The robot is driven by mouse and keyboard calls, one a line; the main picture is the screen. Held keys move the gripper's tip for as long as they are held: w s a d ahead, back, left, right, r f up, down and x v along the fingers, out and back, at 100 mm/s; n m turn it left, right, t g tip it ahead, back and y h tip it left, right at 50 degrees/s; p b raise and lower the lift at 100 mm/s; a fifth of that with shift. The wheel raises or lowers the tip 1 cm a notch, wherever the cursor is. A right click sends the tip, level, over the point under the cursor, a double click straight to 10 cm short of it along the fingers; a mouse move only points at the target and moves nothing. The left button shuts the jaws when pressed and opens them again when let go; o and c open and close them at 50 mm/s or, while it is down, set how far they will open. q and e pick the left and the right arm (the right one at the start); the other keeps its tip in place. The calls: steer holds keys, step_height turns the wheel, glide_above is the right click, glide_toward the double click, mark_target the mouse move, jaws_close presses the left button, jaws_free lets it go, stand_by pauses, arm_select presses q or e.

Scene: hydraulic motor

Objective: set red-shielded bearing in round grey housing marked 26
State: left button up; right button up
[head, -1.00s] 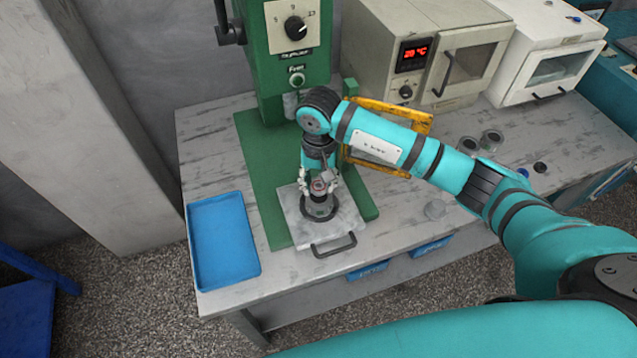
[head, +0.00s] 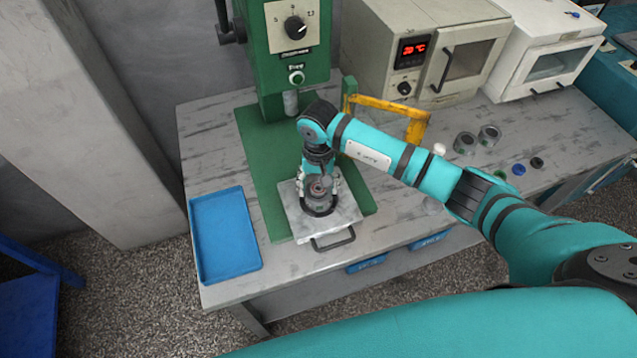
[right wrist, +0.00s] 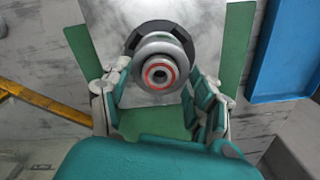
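The red-shielded bearing (right wrist: 159,73) shows in the right wrist view as a red ring around a grey centre, at the top of the round grey housing (right wrist: 162,45). From these angles it looks to lie in the housing's mouth; its exact depth is unclear. In the head view the housing (head: 318,205) stands upright on a pale metal plate (head: 345,222) with a dark handle. My right gripper (head: 318,182) points down over it. Its fingers (right wrist: 160,88) are spread on both sides, seemingly clear of the bearing. The 26 mark is not readable. My left gripper is out of view.
A green press (head: 290,60) stands behind the plate. A yellow frame (head: 390,106) is beside it. A blue tray (head: 225,235) lies at the left. Grey rings (head: 489,136) and small caps (head: 519,169) lie at the right. Ovens (head: 428,50) stand at the back.

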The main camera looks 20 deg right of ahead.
mark_target(318, 187)
steer(key=shift+r, duration=0.25)
step_height(318, 187, up, 12)
steer(key=b, duration=0.4)
steer(key=shift+f, duration=0.15)
